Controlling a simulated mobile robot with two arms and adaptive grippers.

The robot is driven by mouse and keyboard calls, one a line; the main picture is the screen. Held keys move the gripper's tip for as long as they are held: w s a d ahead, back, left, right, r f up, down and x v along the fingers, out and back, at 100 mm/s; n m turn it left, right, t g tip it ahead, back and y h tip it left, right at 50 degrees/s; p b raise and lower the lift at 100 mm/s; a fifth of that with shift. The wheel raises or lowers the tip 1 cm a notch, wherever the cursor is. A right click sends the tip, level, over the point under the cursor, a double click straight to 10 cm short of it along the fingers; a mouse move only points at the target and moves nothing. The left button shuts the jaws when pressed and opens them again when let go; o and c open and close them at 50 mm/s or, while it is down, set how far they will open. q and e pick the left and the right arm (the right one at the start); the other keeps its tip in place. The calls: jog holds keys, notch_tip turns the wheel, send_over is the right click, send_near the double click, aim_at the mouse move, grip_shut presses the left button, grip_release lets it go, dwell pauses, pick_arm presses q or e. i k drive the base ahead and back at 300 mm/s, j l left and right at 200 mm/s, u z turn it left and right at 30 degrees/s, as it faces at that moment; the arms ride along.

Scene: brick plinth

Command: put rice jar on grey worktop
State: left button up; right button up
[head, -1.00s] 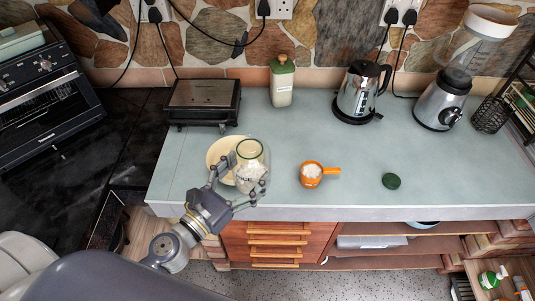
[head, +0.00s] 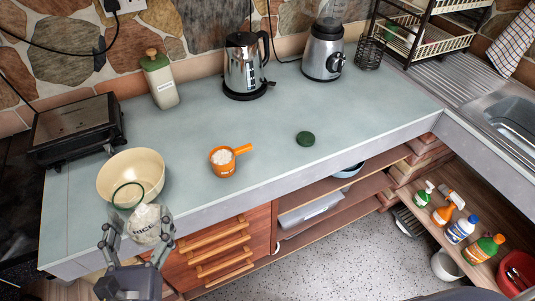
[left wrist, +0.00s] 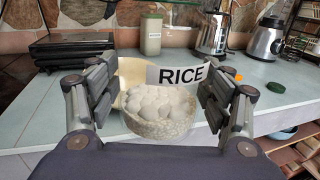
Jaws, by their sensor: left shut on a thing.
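The rice jar (head: 146,222) is clear glass with a "RICE" label and white contents, and its round rim shows no lid. It also shows in the left wrist view (left wrist: 160,112) between the fingers. My left gripper (head: 139,236) is shut on the jar from the front, at the worktop's front left edge. The jar overlaps the front of the cream bowl in the head view; I cannot tell whether its base touches anything. The grey worktop (head: 340,110) runs along the wall. My right gripper is not in view.
The cream bowl (head: 130,172) and an orange cup of white grains (head: 222,162) stand near the front. A green lid (head: 305,139) lies to the right. A black grill (head: 77,127), green-topped canister (head: 160,82), kettle (head: 245,66) and blender (head: 323,50) line the back.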

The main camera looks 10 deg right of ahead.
aim_at(273, 145)
jog(key=l+u, duration=0.2)
jog(key=l, duration=0.7)
jog(key=l+u, duration=0.2)
jog(key=l, duration=0.7)
jog(key=k+l+u, duration=0.2)
jog(key=l, duration=0.7)
jog(key=i, duration=0.1)
